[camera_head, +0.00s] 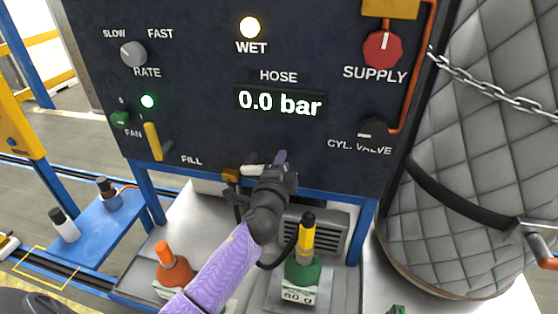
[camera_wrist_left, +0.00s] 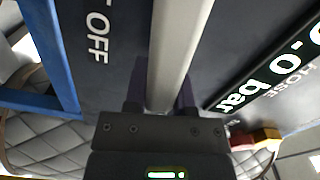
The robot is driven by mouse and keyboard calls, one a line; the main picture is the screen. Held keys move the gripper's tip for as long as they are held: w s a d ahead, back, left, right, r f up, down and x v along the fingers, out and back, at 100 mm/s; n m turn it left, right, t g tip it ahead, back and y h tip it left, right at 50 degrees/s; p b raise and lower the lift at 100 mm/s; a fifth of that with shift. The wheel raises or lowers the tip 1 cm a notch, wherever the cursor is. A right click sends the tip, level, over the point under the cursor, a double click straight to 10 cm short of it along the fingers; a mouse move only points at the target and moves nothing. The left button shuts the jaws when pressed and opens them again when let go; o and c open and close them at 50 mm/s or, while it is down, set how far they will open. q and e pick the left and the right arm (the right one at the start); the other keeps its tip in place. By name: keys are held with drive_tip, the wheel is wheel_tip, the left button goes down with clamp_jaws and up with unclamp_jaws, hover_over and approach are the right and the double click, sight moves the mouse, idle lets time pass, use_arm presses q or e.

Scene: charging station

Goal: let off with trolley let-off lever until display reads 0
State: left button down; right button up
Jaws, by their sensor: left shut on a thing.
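The hose display (camera_head: 280,103) on the dark panel (camera_head: 210,90) is lit and reads 0.0 bar. The wrist view shows it sideways at the right (camera_wrist_left: 268,78). My left gripper (camera_head: 281,163) is at the panel's lower edge, below the display. In the left wrist view its fingers (camera_wrist_left: 161,95) are shut on a pale grey bar, the let-off lever (camera_wrist_left: 180,45). Lettering ending in "OFF" is beside it. In the head view my gripper hides most of the lever. My right gripper is not in view.
A green bottle (camera_head: 303,275) and an orange-topped bottle (camera_head: 173,265) stand below the panel, close to my left arm. A red supply knob (camera_head: 383,50) is at upper right. A quilted tank (camera_head: 480,160) with a chain (camera_head: 500,97) stands at right.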

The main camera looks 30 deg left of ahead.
use_arm(q)
drive_tip(key=shift+d+f+m+b, duration=0.1)
drive_tip(key=shift+f+m+b, duration=0.3)
drive_tip(key=shift+f+m, duration=0.65)
drive_tip(key=shift+r+m, duration=0.15)
drive_tip(key=shift+m, duration=0.1)
drive_tip(key=shift+c, duration=2.2)
unclamp_jaws()
drive_tip(key=v, duration=1)
